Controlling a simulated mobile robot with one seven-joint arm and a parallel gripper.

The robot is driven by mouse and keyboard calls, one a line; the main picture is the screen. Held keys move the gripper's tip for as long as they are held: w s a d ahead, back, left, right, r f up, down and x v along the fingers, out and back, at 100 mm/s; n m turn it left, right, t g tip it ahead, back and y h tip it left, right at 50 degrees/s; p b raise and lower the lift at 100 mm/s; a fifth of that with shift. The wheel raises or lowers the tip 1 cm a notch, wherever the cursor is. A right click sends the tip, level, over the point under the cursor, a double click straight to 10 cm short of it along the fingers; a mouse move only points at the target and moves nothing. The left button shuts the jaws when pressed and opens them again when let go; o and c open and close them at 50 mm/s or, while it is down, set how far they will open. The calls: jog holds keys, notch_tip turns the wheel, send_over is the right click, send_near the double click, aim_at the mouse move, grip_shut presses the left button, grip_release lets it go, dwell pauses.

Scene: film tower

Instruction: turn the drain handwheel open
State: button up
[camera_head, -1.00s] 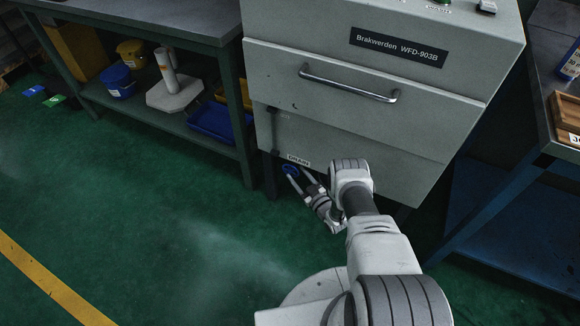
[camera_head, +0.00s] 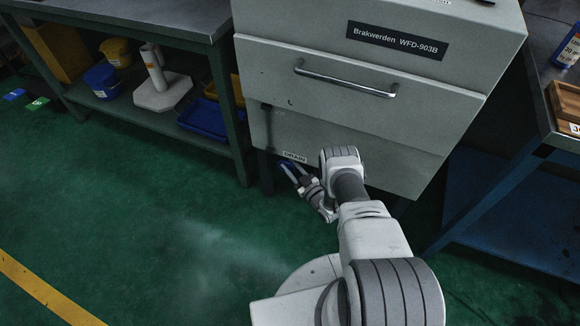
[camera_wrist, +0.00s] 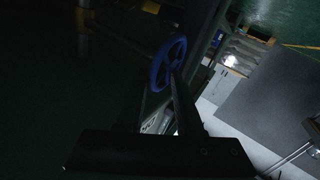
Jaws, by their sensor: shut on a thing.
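The blue drain handwheel (camera_wrist: 168,62) shows in the wrist view, edge partly turned to the camera, with its rim at my fingertips. In the head view it is a small dark blue patch under the white DRAIN label (camera_head: 295,156), mostly hidden by my fingers. My gripper (camera_head: 291,168) reaches in low under the cabinet front, its fingers shut on the handwheel. In the wrist view my gripper (camera_wrist: 166,82) has one finger on each side of the wheel's lower part. The exact contact is dark and hard to see.
The grey cabinet (camera_head: 340,120) with a drawer handle (camera_head: 345,80) stands directly above the wheel. A workbench (camera_head: 130,12) with a lower shelf stands left, a blue-framed table (camera_head: 500,185) right.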

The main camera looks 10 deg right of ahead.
jog(key=shift+a, duration=0.1)
grip_shut()
jog(key=shift+w+a+r+n+g+h+p, duration=0.1)
jog(key=shift+a+n+g+h+p, duration=0.3)
jog(key=shift+g+p, duration=0.6)
jog(key=shift+w+a+r+n+g+h+p, duration=0.1)
jog(key=shift+a+n+g+h+p, duration=0.1)
jog(key=shift+n+g+h+p, duration=0.55)
jog(key=shift+y+p, duration=0.25)
jog(key=shift+p, duration=0.1)
jog(key=o, duration=0.6)
grip_release()
jog(key=shift+c, duration=0.2)
jog(key=shift+d, duration=0.1)
